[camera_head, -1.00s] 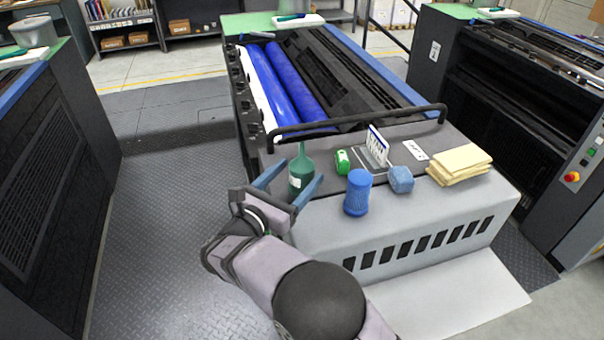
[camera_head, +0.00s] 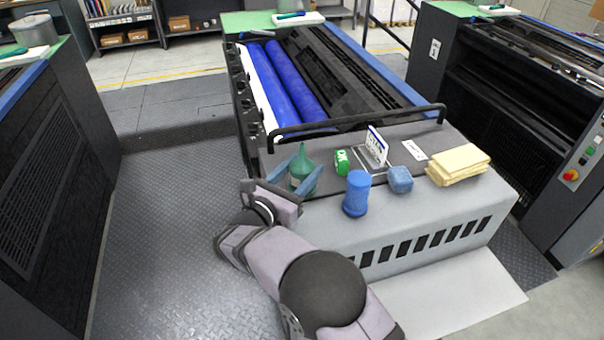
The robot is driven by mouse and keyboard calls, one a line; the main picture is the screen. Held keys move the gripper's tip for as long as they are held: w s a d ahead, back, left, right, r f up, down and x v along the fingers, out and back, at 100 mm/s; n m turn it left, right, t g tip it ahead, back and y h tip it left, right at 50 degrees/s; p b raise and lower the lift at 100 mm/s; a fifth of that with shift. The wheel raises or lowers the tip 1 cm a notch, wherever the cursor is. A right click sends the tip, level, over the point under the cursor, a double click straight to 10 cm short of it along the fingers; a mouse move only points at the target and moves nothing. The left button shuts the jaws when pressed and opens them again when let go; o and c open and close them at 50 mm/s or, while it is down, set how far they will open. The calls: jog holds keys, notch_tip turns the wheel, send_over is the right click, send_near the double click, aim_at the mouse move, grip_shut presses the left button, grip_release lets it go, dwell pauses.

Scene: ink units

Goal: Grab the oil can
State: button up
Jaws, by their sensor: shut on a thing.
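The oil can (camera_head: 301,171) is dark green with a pointed spout and a pale label. It stands upright at the left end of the grey top of the printing unit (camera_head: 330,222). My gripper (camera_head: 302,178) comes from the front left, with one blue finger on each side of the can. The fingers are shut on its body. The can's lower part is partly hidden by the near finger.
A blue canister (camera_head: 357,193) stands close to the right of the can. A black rail (camera_head: 350,122) runs behind.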

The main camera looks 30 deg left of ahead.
aim_at(302, 144)
notch_tip(302, 144, up, 10)
jog(key=shift+r+b, duration=0.1)
jog(key=shift+b, duration=1.15)
